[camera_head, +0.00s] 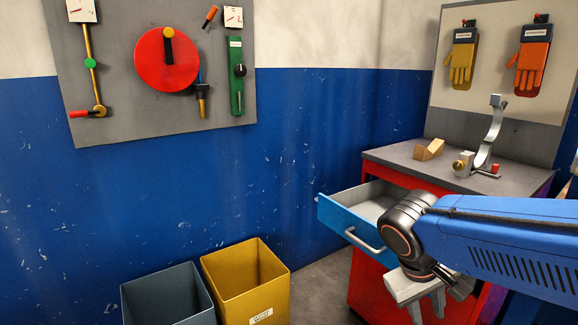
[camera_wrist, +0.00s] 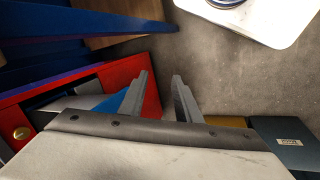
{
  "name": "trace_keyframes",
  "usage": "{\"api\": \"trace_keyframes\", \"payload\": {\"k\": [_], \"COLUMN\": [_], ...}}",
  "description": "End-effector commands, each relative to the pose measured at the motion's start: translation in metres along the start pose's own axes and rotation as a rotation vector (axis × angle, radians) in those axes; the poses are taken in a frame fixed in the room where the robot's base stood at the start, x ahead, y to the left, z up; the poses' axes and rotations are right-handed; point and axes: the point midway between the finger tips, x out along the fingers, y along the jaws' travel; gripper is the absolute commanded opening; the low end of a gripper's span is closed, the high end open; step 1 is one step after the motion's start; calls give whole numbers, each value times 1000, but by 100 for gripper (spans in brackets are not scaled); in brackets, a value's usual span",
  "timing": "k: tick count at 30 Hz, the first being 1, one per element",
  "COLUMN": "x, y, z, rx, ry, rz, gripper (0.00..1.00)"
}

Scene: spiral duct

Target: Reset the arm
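My blue arm (camera_head: 505,238) reaches in from the right, its end bent downward in front of the red cabinet. My gripper (camera_head: 428,306) hangs below the dark wrist joint, in front of the cabinet and to the right of the open drawer's handle. In the wrist view my gripper (camera_wrist: 160,88) has two grey fingers standing apart, with nothing visible between them.
An open blue drawer (camera_head: 345,222) juts left from the red cabinet (camera_head: 372,285). A grey bin (camera_head: 165,296) and a yellow bin (camera_head: 243,278) stand left on the floor. A metal bracket fixture (camera_head: 488,140) and wooden block (camera_head: 429,150) sit on the cabinet top.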

Motion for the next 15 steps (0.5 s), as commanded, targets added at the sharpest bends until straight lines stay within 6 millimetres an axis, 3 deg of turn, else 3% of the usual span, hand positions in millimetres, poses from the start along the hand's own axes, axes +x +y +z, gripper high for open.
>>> {"api": "trace_keyframes", "payload": {"k": [6,15], "x": [2,-4], "y": [1,-3], "z": [32,53], "rx": [113,242], "ry": [111,289], "rz": [-165,-297], "gripper": [30,30]}}
